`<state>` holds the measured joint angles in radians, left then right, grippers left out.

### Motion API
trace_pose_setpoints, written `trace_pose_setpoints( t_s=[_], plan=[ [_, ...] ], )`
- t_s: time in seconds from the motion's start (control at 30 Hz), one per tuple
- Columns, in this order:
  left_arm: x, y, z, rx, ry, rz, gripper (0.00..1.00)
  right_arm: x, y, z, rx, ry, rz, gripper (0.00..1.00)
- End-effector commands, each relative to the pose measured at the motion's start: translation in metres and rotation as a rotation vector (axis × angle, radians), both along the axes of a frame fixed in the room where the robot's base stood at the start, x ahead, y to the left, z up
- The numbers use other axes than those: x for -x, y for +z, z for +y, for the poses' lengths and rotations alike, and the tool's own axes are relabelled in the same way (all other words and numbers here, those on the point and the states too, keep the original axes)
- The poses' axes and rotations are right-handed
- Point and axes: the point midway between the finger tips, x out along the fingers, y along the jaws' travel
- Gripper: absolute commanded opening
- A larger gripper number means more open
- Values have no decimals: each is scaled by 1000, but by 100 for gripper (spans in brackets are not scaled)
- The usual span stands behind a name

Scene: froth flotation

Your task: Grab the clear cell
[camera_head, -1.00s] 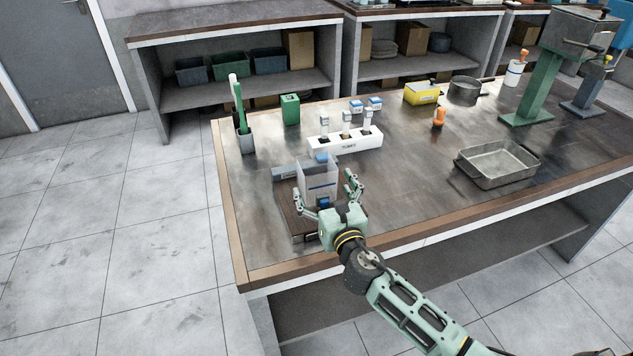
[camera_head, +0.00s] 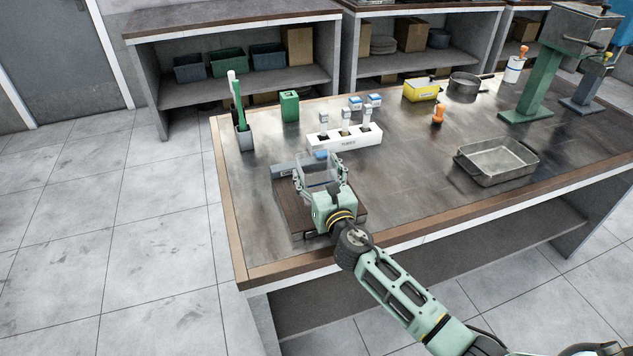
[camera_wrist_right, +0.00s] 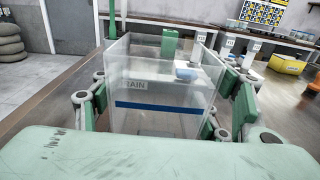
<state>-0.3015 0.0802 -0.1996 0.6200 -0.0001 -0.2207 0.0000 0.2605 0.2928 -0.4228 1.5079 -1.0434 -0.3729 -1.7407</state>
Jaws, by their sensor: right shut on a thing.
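The clear cell (camera_wrist_right: 160,92) is a see-through open box with a blue stripe and a label whose visible letters read "RAIN". In the head view the cell (camera_head: 316,172) stands above the dark base block (camera_head: 288,212) near the table's left front. My right gripper (camera_head: 318,180) is shut on the cell, with one finger at each side wall, as the right wrist view shows. The gripper's palm hides the lower front of the cell. I cannot tell whether the cell touches the block. My left gripper is not in view.
A white rack (camera_head: 345,140) with several bottles stands just behind. A green-and-white holder of sticks (camera_head: 244,137) and a green box (camera_head: 289,106) are at the back left. A metal tray (camera_head: 497,162) is to the right. The table between rack and tray is clear.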

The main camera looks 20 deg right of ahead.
Motion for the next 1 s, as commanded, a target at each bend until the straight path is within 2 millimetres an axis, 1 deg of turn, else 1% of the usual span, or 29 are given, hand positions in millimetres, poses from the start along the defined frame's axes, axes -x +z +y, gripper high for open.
trace_pose_setpoints(
  t_s=[0.03, 0.27, 0.57, 0.67, 0.77, 0.9, 0.93, 1.0],
  plan=[
    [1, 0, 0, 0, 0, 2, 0, 0, 0, 0, 0, 0, 0, 53],
    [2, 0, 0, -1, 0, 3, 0, 0, 0, 0, 0, 0, 0, 33],
    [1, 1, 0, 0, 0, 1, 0, 0, 5, 0, 1, 0, -4, 32],
    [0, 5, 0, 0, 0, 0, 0, -1, 12, 0, 0, 0, -4, 32],
    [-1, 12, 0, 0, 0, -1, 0, 0, 25, 0, 2, 1, -6, 32],
    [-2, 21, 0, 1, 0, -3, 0, 0, 51, -2, 3, 1, -5, 32],
    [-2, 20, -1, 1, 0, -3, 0, 3, 50, -11, 7, -2, -4, 32],
    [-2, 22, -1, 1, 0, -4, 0, 9, 60, -27, 8, -2, -3, 32]
  ],
)
